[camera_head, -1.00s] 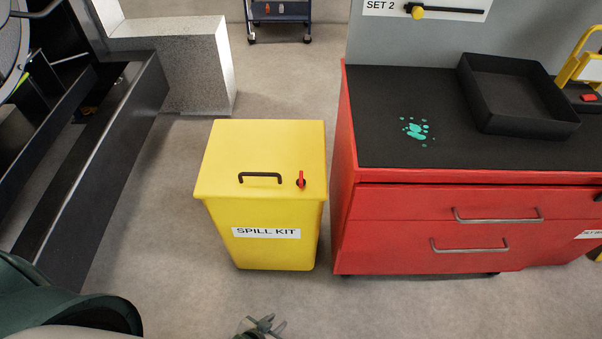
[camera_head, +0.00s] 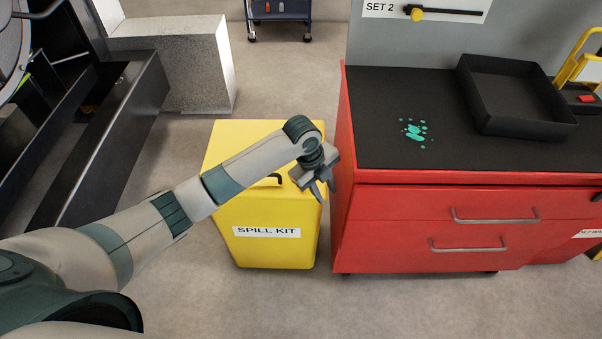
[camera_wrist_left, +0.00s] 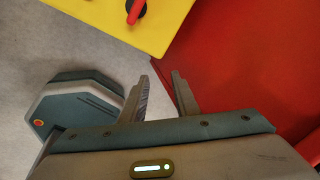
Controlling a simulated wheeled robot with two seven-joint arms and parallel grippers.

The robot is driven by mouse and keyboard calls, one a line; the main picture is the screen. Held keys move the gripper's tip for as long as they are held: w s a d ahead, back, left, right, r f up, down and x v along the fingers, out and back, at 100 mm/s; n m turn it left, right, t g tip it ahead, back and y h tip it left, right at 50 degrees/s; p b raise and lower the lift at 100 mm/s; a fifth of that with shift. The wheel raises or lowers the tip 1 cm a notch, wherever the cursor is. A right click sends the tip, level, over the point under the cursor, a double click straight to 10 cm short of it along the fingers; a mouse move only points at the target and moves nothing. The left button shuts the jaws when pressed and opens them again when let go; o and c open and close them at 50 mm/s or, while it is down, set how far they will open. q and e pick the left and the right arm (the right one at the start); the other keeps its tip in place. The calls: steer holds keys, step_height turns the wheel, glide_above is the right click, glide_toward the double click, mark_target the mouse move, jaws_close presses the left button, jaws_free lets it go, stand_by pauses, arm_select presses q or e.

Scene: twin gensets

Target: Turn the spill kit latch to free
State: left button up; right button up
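The yellow spill kit bin (camera_head: 268,238) stands on the floor left of the red cabinet, its lid partly covered by my left arm. Its red latch is hidden behind my gripper in the head view. The red latch (camera_wrist_left: 134,10) shows at the top edge of the left wrist view, on a dark round base on the yellow lid (camera_wrist_left: 165,18). My left gripper (camera_head: 323,194) is at the bin's front right corner. In the wrist view its two fingers (camera_wrist_left: 162,80) are apart with nothing between them, and the latch lies beyond them. My right gripper is not in view.
The red cabinet (camera_head: 400,250) stands close to the bin's right side. Its black top carries a black tray (camera_head: 520,110) and a green splash (camera_head: 415,130). A black lid handle (camera_head: 272,180) is partly hidden by my arm. Bare floor lies in front.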

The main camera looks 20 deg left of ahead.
arm_select(q)
steer(key=w+a+r+m+y, duration=0.1)
steer(key=w+a+r+m, duration=0.1)
steer(key=a+r+m, duration=0.2)
steer(key=w+a+r+m+g+y, duration=0.1)
steer(key=w+a+r+m, duration=0.2)
steer(key=r, duration=0.7)
steer(key=shift+w+a+r+m+g+y, duration=0.3)
steer(key=shift+a+m+y, duration=0.1)
steer(key=shift+a, duration=0.35)
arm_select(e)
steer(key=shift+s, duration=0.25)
arm_select(q)
steer(key=shift+f, duration=0.15)
